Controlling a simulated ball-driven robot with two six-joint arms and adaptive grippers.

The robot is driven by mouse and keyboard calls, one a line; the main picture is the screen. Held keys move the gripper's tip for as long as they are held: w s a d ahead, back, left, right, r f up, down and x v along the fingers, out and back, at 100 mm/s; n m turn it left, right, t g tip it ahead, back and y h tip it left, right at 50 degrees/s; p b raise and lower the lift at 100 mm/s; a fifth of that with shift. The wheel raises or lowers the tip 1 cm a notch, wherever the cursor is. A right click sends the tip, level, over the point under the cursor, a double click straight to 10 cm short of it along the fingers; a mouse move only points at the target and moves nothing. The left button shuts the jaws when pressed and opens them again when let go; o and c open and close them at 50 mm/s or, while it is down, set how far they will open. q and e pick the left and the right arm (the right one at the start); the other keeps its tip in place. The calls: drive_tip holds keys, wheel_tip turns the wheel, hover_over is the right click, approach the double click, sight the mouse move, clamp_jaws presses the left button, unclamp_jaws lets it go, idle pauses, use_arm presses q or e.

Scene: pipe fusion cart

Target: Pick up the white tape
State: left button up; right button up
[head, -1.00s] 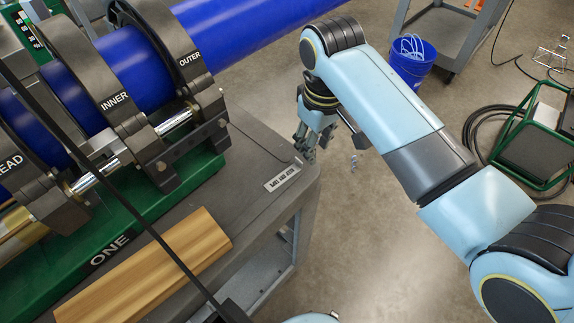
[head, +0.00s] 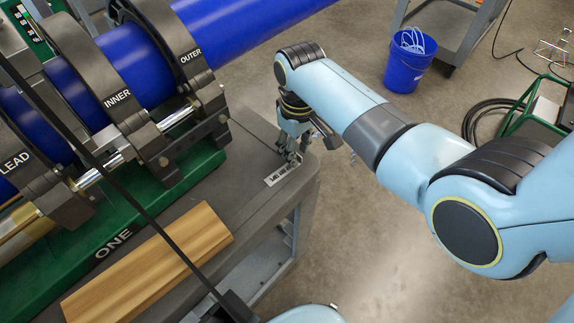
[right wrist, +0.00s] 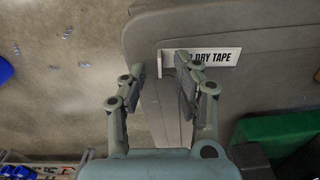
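A flat white strip with black lettering (head: 279,177) lies at the near right corner of the grey cart top. In the right wrist view this white strip (right wrist: 222,57) reads "DRY TAPE", and its left part is hidden by a finger. My right gripper (head: 291,156) is just above the cart corner, beside the strip. One finger overlaps the strip in the picture; contact cannot be told. My left gripper is not in view.
The grey cart (head: 240,190) carries a green fusion machine with dark clamps (head: 180,60) around a blue pipe (head: 250,25). A wooden block (head: 150,262) lies in front. A dark bar (head: 130,210) crosses the view. A blue bucket (head: 405,70) stands on the floor.

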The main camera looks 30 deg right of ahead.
drive_tip(key=shift+f, duration=0.45)
drive_tip(key=shift+c, duration=0.4)
clamp_jaws()
drive_tip(key=shift+r, duration=0.15)
